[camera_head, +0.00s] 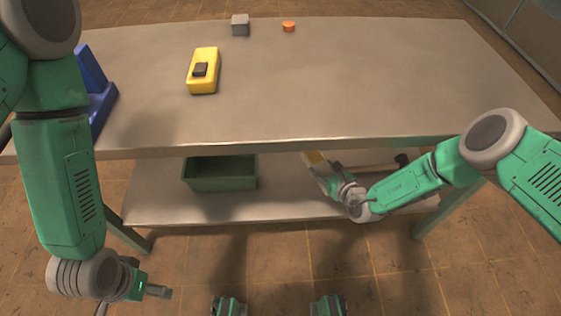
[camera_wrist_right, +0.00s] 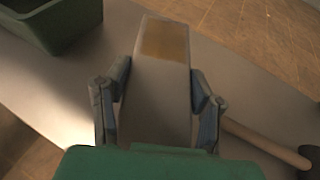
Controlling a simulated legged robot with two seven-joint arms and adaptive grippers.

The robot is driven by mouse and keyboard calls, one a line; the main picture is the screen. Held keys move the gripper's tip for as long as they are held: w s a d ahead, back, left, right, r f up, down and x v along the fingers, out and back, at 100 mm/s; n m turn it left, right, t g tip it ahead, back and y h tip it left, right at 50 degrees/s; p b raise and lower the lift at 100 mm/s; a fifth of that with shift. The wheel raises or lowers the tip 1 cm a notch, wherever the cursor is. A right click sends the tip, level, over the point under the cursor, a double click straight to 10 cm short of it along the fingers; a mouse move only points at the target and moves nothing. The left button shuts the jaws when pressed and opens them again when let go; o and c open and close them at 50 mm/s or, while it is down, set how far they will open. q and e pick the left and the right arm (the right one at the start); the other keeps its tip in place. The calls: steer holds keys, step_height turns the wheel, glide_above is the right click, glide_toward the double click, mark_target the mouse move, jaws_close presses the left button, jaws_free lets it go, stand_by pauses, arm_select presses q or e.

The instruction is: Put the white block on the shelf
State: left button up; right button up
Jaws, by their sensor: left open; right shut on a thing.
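The white block (camera_wrist_right: 155,100) looks pale grey with a tan patch near its far end. It sits between the two fingers of my right gripper (camera_wrist_right: 158,82), which is shut on it. In the head view the right gripper (camera_head: 326,178) reaches under the table top, over the lower shelf (camera_head: 280,206), with the block's end (camera_head: 313,158) showing partly below the table edge. I cannot tell whether the block touches the shelf. My left gripper (camera_head: 157,291) is open and empty, low at the left, in front of the table.
A green bin (camera_head: 220,186) stands on the lower shelf, left of the block. A wooden-handled tool (camera_wrist_right: 265,143) lies to the right. On the table top (camera_head: 330,80) are a yellow case (camera_head: 203,82), a grey cube (camera_head: 240,26), an orange disc (camera_head: 288,27) and a blue object (camera_head: 98,95).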

steer(key=b, duration=0.3)
glide_above(317, 189)
step_height(317, 189, down, 6)
steer(key=shift+r, duration=0.1)
steer(key=shift+d+f+b, duration=0.15)
steer(key=shift+f+b, duration=0.4)
steer(key=f+b, duration=0.2)
steer(key=f, duration=0.1)
steer(key=shift+a, duration=0.2)
steer(key=shift+r, duration=0.15)
steer(key=o, duration=1.4)
steer(key=shift+d, duration=0.15)
steer(key=shift+o, duration=0.2)
